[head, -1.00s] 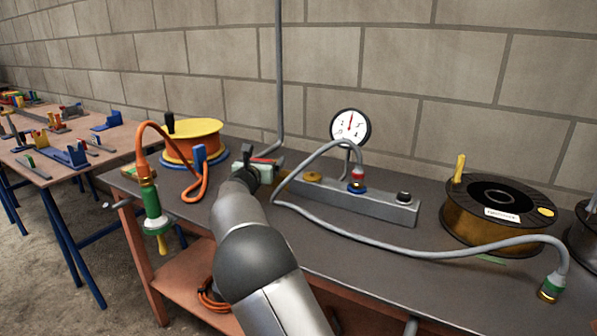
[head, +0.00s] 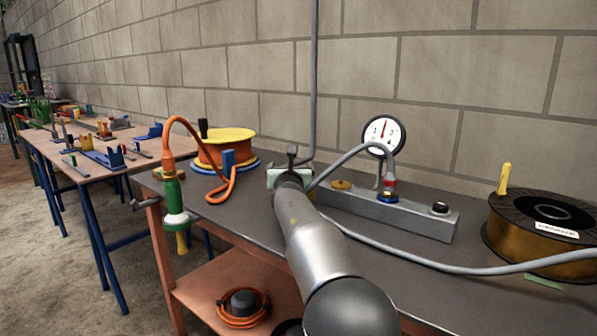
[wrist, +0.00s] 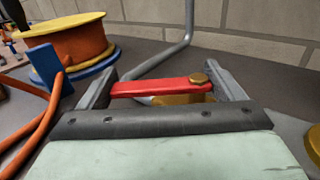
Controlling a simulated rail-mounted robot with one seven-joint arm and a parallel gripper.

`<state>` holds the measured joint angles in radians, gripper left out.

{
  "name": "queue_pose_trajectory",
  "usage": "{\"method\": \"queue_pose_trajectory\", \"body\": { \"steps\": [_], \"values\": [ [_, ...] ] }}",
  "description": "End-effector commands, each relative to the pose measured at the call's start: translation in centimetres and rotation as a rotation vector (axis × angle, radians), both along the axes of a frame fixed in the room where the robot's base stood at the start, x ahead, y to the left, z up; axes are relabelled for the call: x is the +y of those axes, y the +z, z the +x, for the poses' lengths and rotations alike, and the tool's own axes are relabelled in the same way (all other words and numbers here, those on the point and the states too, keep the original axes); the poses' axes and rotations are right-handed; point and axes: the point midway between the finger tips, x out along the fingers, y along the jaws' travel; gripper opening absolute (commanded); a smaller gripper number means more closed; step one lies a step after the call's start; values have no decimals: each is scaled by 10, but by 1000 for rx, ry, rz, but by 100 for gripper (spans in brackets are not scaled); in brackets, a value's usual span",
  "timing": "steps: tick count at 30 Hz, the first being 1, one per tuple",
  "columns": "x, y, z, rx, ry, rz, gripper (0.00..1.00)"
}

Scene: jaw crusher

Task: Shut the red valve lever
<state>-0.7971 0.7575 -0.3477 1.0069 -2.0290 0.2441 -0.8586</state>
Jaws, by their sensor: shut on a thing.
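The red valve lever (wrist: 150,88) lies crosswise between the two fingers of my gripper (wrist: 163,75) in the wrist view. Its right end meets a brass bolt (wrist: 199,79) over a brass valve body (wrist: 183,99). My gripper is shut on the lever, with one finger by each end of the red bar. In the head view my gripper (head: 291,158) is at the left end of the grey manifold block (head: 405,213). There the gripper and arm hide the lever.
A pressure gauge (head: 383,135) and a grey hose (head: 440,261) are right of the gripper. An orange reel (head: 225,151) with a blue block (head: 228,160) stands left. A grey pipe (head: 314,80) rises behind. A large dark spool (head: 545,232) sits at the right.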

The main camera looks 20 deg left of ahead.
Motion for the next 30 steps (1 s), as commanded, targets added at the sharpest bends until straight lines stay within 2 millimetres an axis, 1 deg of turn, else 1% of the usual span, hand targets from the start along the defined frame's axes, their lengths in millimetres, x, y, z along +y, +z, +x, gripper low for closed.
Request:
{"method": "queue_pose_trajectory", "body": {
  "steps": [4, 5, 6, 14, 17, 19, 23, 30],
  "values": [
    [-1, -2, 1, 4, -1, 0, 47],
    [-1, -2, 1, 4, -1, 1, 91],
    [-1, -2, 1, 3, -1, 1, 100],
    [-1, -1, -1, 2, -1, 0, 100],
    [-3, -1, -7, 2, -2, 2, 100],
    [-6, -2, -15, 1, -3, 3, 100],
    [-14, -2, -40, 2, -1, 5, 100],
    [-32, 1, -97, 3, 0, 2, 100]
  ]
}}
